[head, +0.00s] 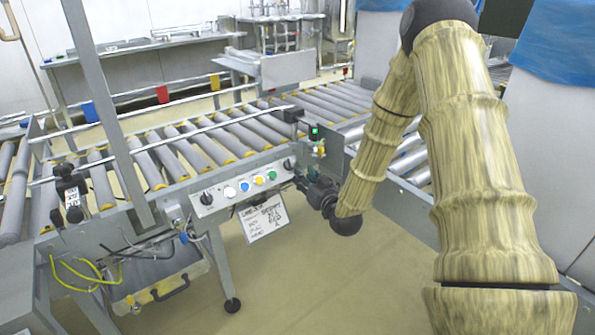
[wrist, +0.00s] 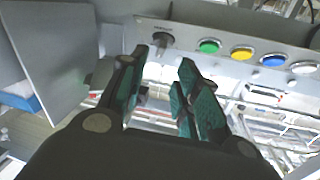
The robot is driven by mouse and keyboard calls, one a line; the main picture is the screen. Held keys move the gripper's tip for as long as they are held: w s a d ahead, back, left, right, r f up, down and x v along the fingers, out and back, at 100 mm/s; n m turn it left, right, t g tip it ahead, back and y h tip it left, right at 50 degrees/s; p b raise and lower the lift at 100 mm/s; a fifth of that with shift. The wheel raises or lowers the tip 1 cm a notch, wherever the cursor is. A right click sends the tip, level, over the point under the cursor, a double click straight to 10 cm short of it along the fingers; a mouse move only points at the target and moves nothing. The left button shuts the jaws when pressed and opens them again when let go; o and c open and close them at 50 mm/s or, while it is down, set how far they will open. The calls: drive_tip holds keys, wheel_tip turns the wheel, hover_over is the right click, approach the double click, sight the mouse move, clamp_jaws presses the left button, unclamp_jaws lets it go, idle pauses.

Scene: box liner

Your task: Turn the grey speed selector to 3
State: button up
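A dark grey rotary knob (head: 289,163) sits at the right end of the control panel (head: 240,184), beyond the green button. In the wrist view the knob (wrist: 161,41) is just beyond my fingertips, roughly between them, with small unreadable text by it. My gripper (wrist: 166,58) is open, with green-padded fingers apart and nothing between them. In the head view my gripper (head: 303,183) is beside the panel's right end, just below the knob. A second, black knob (head: 206,198) is at the panel's left end. I cannot read either knob's setting.
White (head: 230,192), blue (head: 244,186), yellow (head: 258,180) and green (head: 271,175) buttons line the panel between the knobs. A handwritten sign (head: 263,217) hangs below. The roller conveyor (head: 190,150) lies behind. A grey plate (wrist: 48,55) stands left in the wrist view.

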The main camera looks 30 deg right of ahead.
sight(293, 164)
drive_tip(key=w, duration=0.2)
drive_tip(key=w+b, duration=0.1)
drive_tip(key=w, duration=0.2)
drive_tip(key=w+d, duration=0.1)
drive_tip(key=w, duration=0.2)
drive_tip(key=shift+b, duration=0.35)
drive_tip(key=shift+s, duration=0.1)
drive_tip(key=c, duration=0.7)
drive_tip(key=shift+o, duration=0.2)
drive_tip(key=shift+m+h, duration=0.3)
drive_tip(key=shift+h, duration=0.1)
drive_tip(key=m+h+p, duration=0.1)
drive_tip(key=m+g+h+p, duration=0.1)
drive_tip(key=m+h+p, duration=0.1)
drive_tip(key=m, duration=0.1)
drive_tip(key=shift+a+r+g, duration=0.25)
drive_tip(key=shift+g, duration=0.05)
clamp_jaws()
drive_tip(key=shift+r+m+g+h+p, duration=0.1)
drive_tip(key=shift+m+g+h+p, duration=0.95)
drive_tip(key=shift+m, duration=0.75)
drive_tip(key=shift+w, duration=0.2)
